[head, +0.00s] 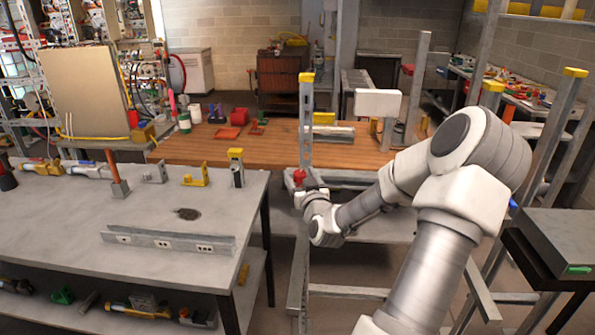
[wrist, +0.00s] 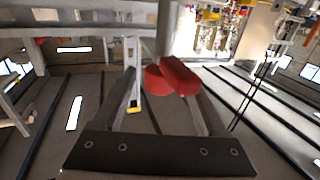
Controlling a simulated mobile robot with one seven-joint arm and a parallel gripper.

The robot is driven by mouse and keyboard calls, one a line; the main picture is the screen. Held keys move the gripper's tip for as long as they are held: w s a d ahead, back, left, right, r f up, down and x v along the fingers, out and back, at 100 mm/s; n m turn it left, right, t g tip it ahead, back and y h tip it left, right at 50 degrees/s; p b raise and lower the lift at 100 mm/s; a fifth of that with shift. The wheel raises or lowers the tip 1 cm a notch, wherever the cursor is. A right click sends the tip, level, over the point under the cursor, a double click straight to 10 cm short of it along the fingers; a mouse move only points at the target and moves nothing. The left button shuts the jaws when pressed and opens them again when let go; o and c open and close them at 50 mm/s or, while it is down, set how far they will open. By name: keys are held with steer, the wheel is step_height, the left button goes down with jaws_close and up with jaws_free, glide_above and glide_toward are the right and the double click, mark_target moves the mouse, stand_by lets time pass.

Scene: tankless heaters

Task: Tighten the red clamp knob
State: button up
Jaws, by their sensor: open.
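The red clamp knob (head: 299,175) sits low on an upright metal post (head: 306,115) at the middle of the head view. In the wrist view the knob (wrist: 178,78) is a red piece with two rounded lobes. My gripper (wrist: 160,86) is open, and its two dark fingers point at the knob. The knob shows at the fingertips, nearer the right finger and partly overlapping it. I cannot tell whether a finger touches it. In the head view my gripper (head: 303,190) is small and partly hidden by my wrist, just below the knob.
A grey workbench (head: 80,240) with brackets and a long metal channel (head: 168,240) stands at left. A wooden table (head: 220,147) stands behind. Metal frame rails (head: 345,291) run below my arm. A dark box (head: 555,245) stands at right.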

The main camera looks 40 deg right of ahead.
steer(key=shift+w+d, duration=0.1)
steer(key=shift+w, duration=0.1)
steer(key=shift+c, duration=0.2)
jaws_close()
